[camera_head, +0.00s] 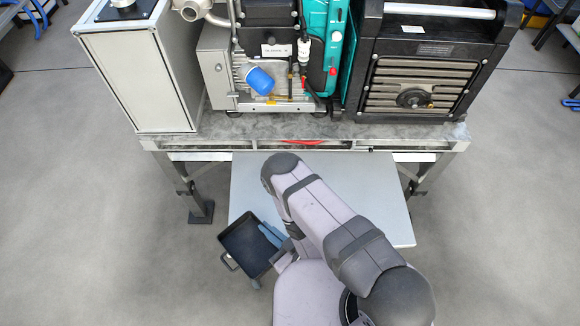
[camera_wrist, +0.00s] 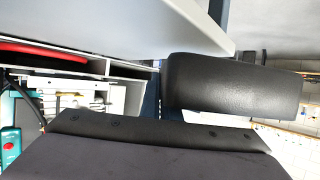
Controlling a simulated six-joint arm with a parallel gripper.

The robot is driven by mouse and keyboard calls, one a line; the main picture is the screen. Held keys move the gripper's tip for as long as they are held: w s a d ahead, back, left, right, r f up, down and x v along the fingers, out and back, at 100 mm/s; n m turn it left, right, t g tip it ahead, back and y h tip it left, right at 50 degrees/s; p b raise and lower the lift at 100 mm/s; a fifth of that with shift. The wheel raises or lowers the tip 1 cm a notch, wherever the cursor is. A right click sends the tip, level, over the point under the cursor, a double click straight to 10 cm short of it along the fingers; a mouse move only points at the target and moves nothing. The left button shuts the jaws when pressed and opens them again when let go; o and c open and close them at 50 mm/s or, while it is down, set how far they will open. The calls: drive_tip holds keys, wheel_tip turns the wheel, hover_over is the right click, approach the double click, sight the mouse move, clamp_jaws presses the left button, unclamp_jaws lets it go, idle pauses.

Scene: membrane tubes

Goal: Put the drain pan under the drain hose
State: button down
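The drain pan (camera_head: 241,247) is a black, square, shallow pan in the head view, left of my arm and by the left edge of the grey shelf board. It is turned at an angle and looks empty, with a small handle on its lower left side. My gripper (camera_head: 271,236) meets the pan's right side, where blue-grey finger-like parts overlap its rim; my arm hides the rest. I cannot tell whether it is shut on the rim. A red curved piece, perhaps the drain hose, shows under the bench top (camera_head: 301,142) and in the wrist view (camera_wrist: 40,53).
A metal bench (camera_head: 300,130) carries a white cabinet (camera_head: 125,75), a teal and grey machine (camera_head: 265,60) and a black unit (camera_head: 425,70). Its legs (camera_head: 197,195) stand either side of the pale board (camera_head: 375,195). The floor left of the pan is clear.

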drive_tip(key=w+d+m+t+h, duration=0.1)
drive_tip(key=w+d, duration=0.1)
drive_tip(key=w+d+m+t+h, duration=0.1)
drive_tip(key=d+m+h, duration=0.1)
drive_tip(key=w+d+r+m+h, duration=0.1)
drive_tip(key=w+d, duration=0.1)
drive_tip(key=d, duration=0.1)
drive_tip(key=shift+w+m+t+h, duration=0.3)
drive_tip(key=shift+w+t, duration=0.05)
drive_tip(key=shift+t, duration=0.05)
drive_tip(key=w+d+r+m+h, duration=0.4)
drive_tip(key=d+r, duration=0.1)
drive_tip(key=shift+w+d+r+t+h, duration=0.3)
drive_tip(key=shift+w+d+r+t, duration=0.05)
drive_tip(key=shift+w+r+t, duration=0.05)
drive_tip(key=shift+f, duration=0.1)
drive_tip(key=b+x, duration=0.1)
drive_tip(key=x, duration=0.2)
drive_tip(key=b+x, duration=0.2)
drive_tip(key=x, duration=0.2)
drive_tip(key=f+b+x, duration=0.1)
drive_tip(key=x, duration=0.3)
drive_tip(key=shift+w+f+b, duration=0.7)
drive_tip(key=shift+w+b, duration=0.1)
drive_tip(key=shift+w, duration=0.15)
drive_tip(key=shift+w+f+b, duration=0.7)
drive_tip(key=shift+w+b, duration=0.05)
drive_tip(key=shift+w, duration=0.2)
